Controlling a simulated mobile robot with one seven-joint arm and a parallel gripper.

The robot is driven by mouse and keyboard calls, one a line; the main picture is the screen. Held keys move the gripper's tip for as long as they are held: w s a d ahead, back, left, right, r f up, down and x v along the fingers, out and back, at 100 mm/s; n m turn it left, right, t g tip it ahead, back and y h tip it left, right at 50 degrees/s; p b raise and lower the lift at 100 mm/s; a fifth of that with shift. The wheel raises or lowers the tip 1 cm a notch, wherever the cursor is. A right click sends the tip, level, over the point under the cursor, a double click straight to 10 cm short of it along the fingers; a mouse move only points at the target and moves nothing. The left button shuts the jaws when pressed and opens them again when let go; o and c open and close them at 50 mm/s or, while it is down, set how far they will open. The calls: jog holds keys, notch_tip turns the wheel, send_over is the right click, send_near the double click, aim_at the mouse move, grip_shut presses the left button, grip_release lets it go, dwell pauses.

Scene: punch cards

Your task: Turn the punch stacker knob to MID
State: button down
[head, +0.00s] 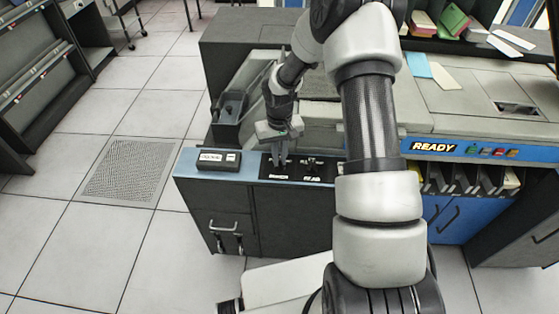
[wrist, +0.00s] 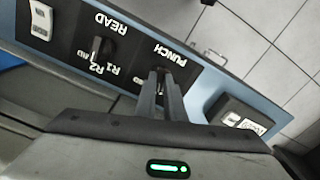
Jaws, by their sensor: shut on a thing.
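My gripper (head: 278,160) reaches down to the black PUNCH plate on the machine's front ledge. In the wrist view its two fingers (wrist: 161,80) are close together at the PUNCH plate (wrist: 188,76), shut on the punch stacker knob. The knob is almost wholly hidden between the fingers, so its pointing direction cannot be read. Part of a MID label shows just left of the fingers in the wrist view; the other marks are covered. The PUNCH label shows upside down there.
The READ knob (wrist: 101,47), with R1, R2 and MID marks, sits close beside the punch plate. A dark box with a white label (head: 219,158) stands on the ledge to the left. A blue READY panel (head: 433,146) is at right. Open floor lies left.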

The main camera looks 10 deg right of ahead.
aim_at(280, 161)
jog(key=m+b, duration=0.2)
jog(key=m, duration=0.4)
jog(key=shift+m, duration=0.3)
jog(key=m+b, duration=0.1)
jog(key=m, duration=0.5)
dwell(0.4)
jog(key=c, duration=1.8)
grip_release()
jog(key=shift+c, duration=0.2)
jog(key=shift+r, duration=0.15)
notch_tip(280, 161, up, 17)
jog(key=p, duration=0.2)
jog(key=shift+r, duration=0.1)
